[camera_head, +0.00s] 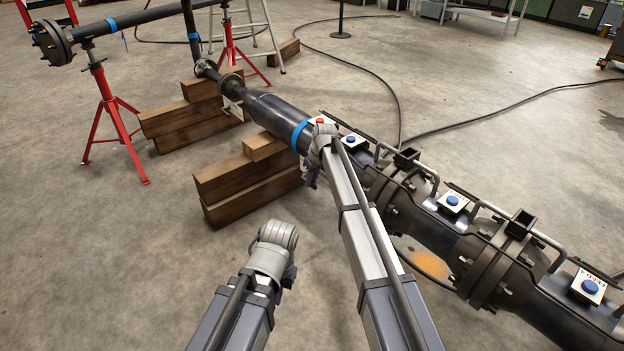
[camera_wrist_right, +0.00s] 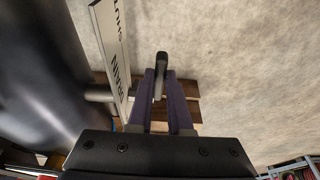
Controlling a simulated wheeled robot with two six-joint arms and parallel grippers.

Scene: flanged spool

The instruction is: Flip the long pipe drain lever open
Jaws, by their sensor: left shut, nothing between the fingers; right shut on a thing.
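The long dark pipe (camera_head: 275,113) runs from upper left to lower right in the head view, and its curved side (camera_wrist_right: 40,70) fills the left of the right wrist view. A white sign plate (camera_wrist_right: 110,40) lettered DRAIN and SHUT stands beside it. My right gripper (camera_wrist_right: 161,78) is shut on the dark drain lever (camera_wrist_right: 161,60), whose rounded end sticks out past the purple fingertips. In the head view my right arm hides most of the lever and fingers. My left gripper (camera_head: 288,277) is shut and empty, low over the floor and apart from the pipe; its fingers are mostly hidden.
Stacked wooden blocks (camera_head: 245,190) stand under and beside the pipe. Flanged joints and white plates with blue buttons (camera_head: 453,201) line the pipe at right. A red stand (camera_head: 107,110) holds piping at upper left. Floor is clear at lower left.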

